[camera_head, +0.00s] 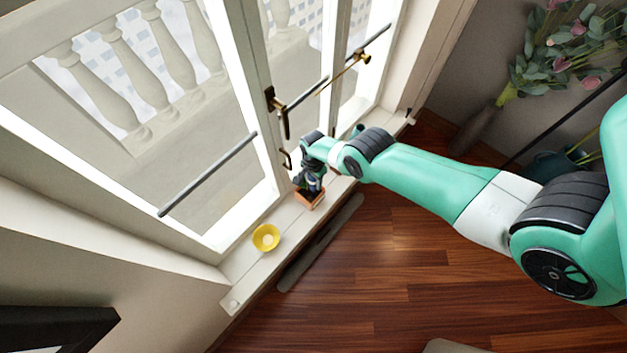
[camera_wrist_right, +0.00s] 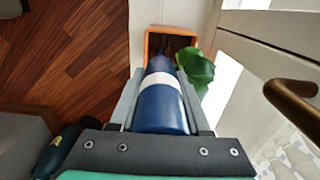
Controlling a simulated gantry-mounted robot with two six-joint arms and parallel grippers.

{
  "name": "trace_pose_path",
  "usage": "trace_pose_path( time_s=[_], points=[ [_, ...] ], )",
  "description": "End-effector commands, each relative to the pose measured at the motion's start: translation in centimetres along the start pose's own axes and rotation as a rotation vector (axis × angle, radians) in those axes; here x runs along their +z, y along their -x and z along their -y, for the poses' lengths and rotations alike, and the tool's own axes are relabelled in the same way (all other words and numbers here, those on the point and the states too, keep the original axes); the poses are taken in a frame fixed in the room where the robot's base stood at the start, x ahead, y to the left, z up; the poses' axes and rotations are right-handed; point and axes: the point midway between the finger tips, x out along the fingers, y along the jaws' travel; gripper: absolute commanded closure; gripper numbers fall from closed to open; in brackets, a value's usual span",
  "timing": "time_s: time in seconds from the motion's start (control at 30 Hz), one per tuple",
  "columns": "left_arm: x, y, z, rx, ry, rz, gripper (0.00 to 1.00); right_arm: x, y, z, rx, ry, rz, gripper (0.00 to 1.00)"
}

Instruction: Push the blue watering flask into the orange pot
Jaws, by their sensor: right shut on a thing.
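The orange pot (camera_head: 309,200) stands on the white window sill in the head view. In the right wrist view the pot (camera_wrist_right: 149,38) is at the top, with dark soil and a green leafy plant (camera_wrist_right: 196,70) in it. My right gripper (camera_head: 312,184) is over the pot. In the wrist view the right gripper (camera_wrist_right: 162,88) is shut on the blue flask (camera_wrist_right: 162,108), which has a white band. The flask points at the pot, and its far end is at the pot's opening; how deep it sits is hidden. My left gripper is not in view.
Window frames with a handle (camera_head: 279,112) rise close behind the gripper. Wooden floor (camera_head: 400,260) lies in front. A flower vase (camera_head: 480,125) is at the right.

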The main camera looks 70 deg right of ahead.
Motion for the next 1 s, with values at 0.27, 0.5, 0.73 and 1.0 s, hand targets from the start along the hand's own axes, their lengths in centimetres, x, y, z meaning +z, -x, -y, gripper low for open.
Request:
trace_pose_path(
  time_s=[0.27, 0.5, 0.73, 1.0],
  points=[
    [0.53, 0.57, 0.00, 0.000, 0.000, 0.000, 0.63, 0.00, -0.76, 0.02, 0.000, 0.000, 0.000, 1.00],
    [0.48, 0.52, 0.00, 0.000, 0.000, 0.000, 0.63, 0.00, -0.71, 0.00, 0.000, 0.000, 0.000, 0.42],
    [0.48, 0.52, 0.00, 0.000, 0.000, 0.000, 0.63, 0.00, -0.71, 0.00, 0.000, 0.000, 0.000, 0.18],
    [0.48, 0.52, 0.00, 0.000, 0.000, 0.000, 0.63, 0.00, -0.72, -0.01, 0.000, 0.000, 0.000, 0.00]
  ],
)
